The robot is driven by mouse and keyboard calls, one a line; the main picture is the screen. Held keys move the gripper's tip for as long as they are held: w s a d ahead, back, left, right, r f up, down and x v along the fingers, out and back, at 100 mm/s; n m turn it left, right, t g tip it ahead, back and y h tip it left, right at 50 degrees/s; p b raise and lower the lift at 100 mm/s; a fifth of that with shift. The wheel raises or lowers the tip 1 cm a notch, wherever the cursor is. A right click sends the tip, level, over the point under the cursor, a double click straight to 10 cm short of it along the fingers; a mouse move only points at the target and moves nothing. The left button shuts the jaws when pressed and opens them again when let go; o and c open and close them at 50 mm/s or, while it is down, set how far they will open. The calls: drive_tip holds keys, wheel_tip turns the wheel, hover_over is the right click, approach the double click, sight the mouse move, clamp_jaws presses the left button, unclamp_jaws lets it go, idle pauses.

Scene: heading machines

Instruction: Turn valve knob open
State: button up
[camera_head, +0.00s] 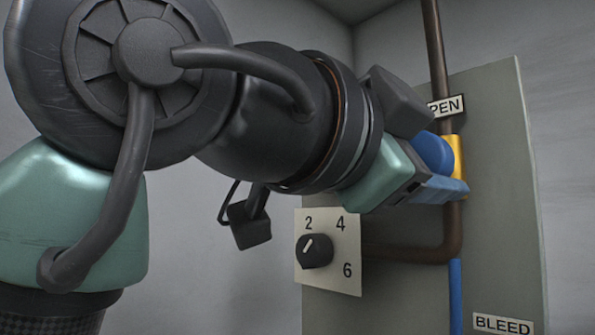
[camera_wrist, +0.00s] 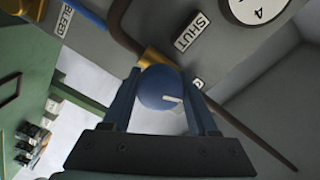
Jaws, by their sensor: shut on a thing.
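The round blue valve knob (camera_wrist: 160,90) sits on a yellow brass valve body (camera_wrist: 148,58) on the pipe. A short white mark on the knob's face points to the right in the wrist view. My gripper (camera_wrist: 163,82) is shut on the knob, one blue finger on each side. In the head view, the knob (camera_head: 432,152) and valve body (camera_head: 458,158) are partly hidden by my gripper (camera_head: 440,178). The SHUT label (camera_wrist: 194,32) lies above right of the knob in the wrist view. The OPEN label (camera_head: 446,106) is partly covered by my wrist.
A black dial knob (camera_head: 314,250) on a numbered plate is below my wrist. A BLEED label (camera_head: 503,325) is at the panel's lower right. A brown pipe (camera_head: 437,50) runs up the grey panel (camera_head: 500,190). A round gauge (camera_wrist: 258,8) is near the SHUT label.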

drive_tip(key=shift+m+b, duration=0.35)
drive_tip(key=shift+m, duration=1.85)
drive_tip(key=o, duration=1.3)
drive_tip(key=shift+o, duration=0.2)
drive_tip(key=shift+s+f, duration=0.1)
